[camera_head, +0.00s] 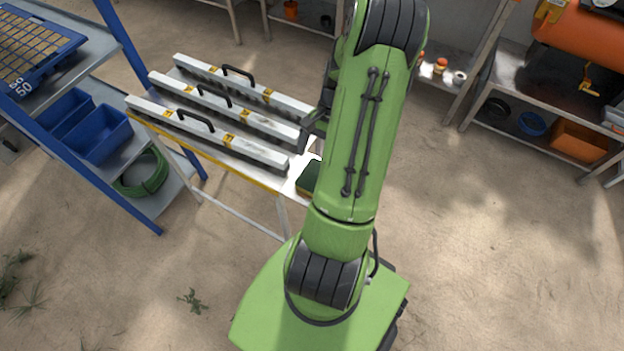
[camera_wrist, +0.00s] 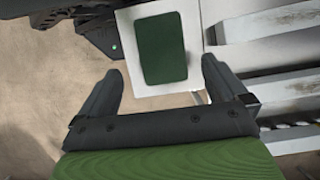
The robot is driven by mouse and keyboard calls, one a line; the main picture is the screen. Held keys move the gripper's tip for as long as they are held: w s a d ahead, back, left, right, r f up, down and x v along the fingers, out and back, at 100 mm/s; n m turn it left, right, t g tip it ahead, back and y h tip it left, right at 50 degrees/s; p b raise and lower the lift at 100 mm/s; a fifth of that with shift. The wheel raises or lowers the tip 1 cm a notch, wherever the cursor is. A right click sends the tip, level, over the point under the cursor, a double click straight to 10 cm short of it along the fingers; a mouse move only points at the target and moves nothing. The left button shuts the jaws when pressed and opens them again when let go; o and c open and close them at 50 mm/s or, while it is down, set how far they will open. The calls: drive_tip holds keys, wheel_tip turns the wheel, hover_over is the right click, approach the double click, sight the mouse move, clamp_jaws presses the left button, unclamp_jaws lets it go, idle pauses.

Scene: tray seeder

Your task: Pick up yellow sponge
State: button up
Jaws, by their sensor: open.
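The sponge (camera_head: 309,178) lies at the right end of the white table, partly hidden behind my green arm. Its top is dark green, and a thin yellowish edge shows below it. In the wrist view the sponge (camera_wrist: 162,47) is a dark green upright rectangle on a white surface; no yellow shows there. My gripper (camera_wrist: 161,73) is open and empty. Its two fingers point toward the sponge, one on each side of its near end in the picture. In the head view my gripper is mostly hidden by the arm, so its height above the sponge is hard to tell.
Three long white seeder bars (camera_head: 205,133) with black handles lie left of the sponge; their ends (camera_wrist: 270,22) show close at right in the wrist view. A blue rack (camera_head: 135,60) stands left. A metal shelf (camera_head: 560,90) stands right. Open ground lies at front right.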

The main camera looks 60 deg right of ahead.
sight(315, 173)
drive_tip(key=b+x, duration=0.2)
drive_tip(key=x, duration=0.4)
drive_tip(key=shift+w, duration=0.15)
drive_tip(key=shift+f, duration=0.15)
idle(0.3)
drive_tip(key=c, duration=1.1)
wheel_tip(315, 173, up, 11)
drive_tip(key=p, duration=0.3)
drive_tip(key=shift+f+p, duration=0.2)
drive_tip(key=shift+p, duration=0.1)
drive_tip(key=shift+c, duration=0.2)
